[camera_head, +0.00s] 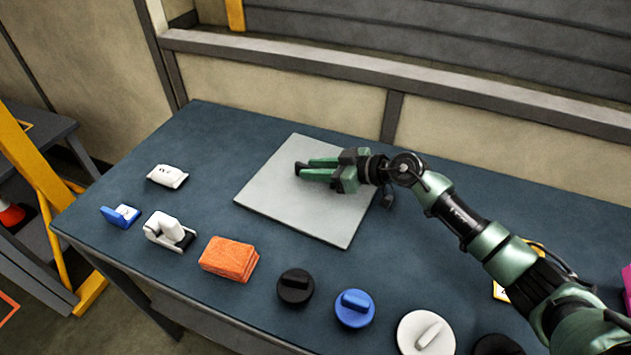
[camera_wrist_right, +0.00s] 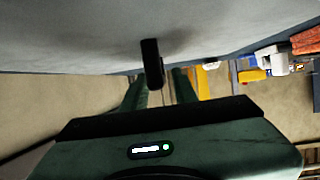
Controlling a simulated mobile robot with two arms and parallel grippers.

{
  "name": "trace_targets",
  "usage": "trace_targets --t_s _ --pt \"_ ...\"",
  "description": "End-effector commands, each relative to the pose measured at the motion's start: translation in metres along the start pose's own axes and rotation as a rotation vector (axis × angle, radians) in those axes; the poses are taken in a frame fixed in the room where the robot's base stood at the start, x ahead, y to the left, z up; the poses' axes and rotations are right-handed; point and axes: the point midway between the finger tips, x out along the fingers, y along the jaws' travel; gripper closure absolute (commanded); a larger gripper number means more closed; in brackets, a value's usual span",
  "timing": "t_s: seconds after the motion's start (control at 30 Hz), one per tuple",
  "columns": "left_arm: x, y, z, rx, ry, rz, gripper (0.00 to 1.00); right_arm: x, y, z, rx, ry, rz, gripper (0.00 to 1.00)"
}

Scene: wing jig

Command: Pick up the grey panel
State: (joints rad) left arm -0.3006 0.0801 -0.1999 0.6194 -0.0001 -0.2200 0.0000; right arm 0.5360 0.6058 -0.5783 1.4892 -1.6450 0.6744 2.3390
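The grey panel (camera_head: 300,205) is a flat, light square sheet lying on the blue-grey table. In the right wrist view the panel (camera_wrist_right: 70,35) fills the top of the picture. My right gripper (camera_head: 302,168) is over the upper middle of the panel, with its green fingers pointing left. Its dark fingertips (camera_wrist_right: 152,65) are together and cast a shadow on the panel. Nothing shows between them. I cannot tell whether they touch the panel. The gripper and arm hide a little of the panel's right part. My left gripper is not in view.
Along the table (camera_head: 210,135) are a white packet (camera_head: 167,177), a blue item (camera_head: 120,216), a white device (camera_head: 168,232), an orange cloth stack (camera_head: 229,259), and black (camera_head: 295,287), blue (camera_head: 355,309) and white (camera_head: 425,334) handled discs. The table's back left is clear.

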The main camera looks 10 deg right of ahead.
Motion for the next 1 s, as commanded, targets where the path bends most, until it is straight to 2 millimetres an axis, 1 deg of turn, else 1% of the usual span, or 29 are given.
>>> trace_targets --t_s 0.03,0.07,0.1,1.0 --pt "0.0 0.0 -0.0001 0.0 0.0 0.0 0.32 -0.0001 0.0 0.0001 0.0 0.0 0.0 0.9" --pt "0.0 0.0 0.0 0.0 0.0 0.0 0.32 -0.0002 0.0 0.0001 0.0 0.0 0.0 0.98" --pt "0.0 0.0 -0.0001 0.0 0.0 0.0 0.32 -0.0002 0.0 0.0001 0.0 0.0 0.0 1.0" --pt "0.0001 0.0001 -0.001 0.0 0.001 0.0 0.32 -0.0002 -0.0002 0.0007 0.001 -0.001 0.0 1.0"
